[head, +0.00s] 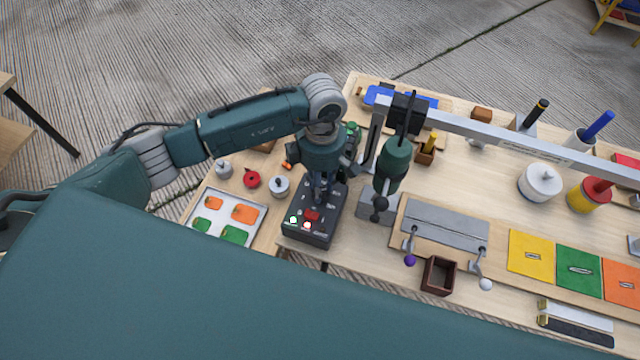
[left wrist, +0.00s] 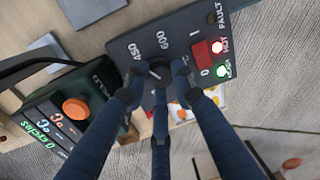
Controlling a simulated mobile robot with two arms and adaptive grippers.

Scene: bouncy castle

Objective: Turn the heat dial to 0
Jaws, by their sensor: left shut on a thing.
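The black control box (head: 300,236) stands on the bench at the centre of the head view. It also shows in the left wrist view (left wrist: 190,30), with the marks 450 and 600, a red rocker switch (left wrist: 203,55) and lit lamps beside HOT and another label. The dark heat dial (left wrist: 158,70) is on its face, partly covered by my fingers. My left gripper (head: 320,190) reaches down onto the box from above. In the left wrist view its fingers (left wrist: 156,88) are closed around the dial. The dial's pointer and exact setting are hidden. My right gripper is out of view.
A unit with an orange button (left wrist: 75,108) sits beside the box. A long grey rail (head: 500,140) crosses the bench.

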